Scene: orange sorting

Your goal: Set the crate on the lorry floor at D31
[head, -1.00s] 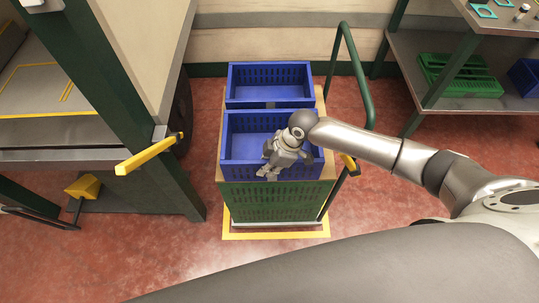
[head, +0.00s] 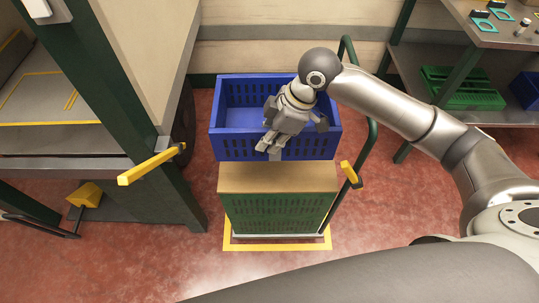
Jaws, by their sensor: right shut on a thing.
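A blue crate (head: 228,147) with slotted walls is in the head view, raised above the trolley (head: 275,178). It looks empty where its inside shows. My right gripper (head: 268,146) is shut on the crate's near wall, and the gripper and wrist hide part of that wall and the inside. The trolley's wooden top is bare at its front edge. The lorry floor (head: 48,135) is at the left, grey with yellow outlines. No D31 label can be read. My left gripper is not in view.
A dark green post (head: 150,130) with a yellow handle (head: 150,164) stands between trolley and lorry floor. The trolley's green rail (head: 371,150) rises at the right. A shelf with a green crate (head: 462,88) is at the far right. Red floor is clear around the trolley.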

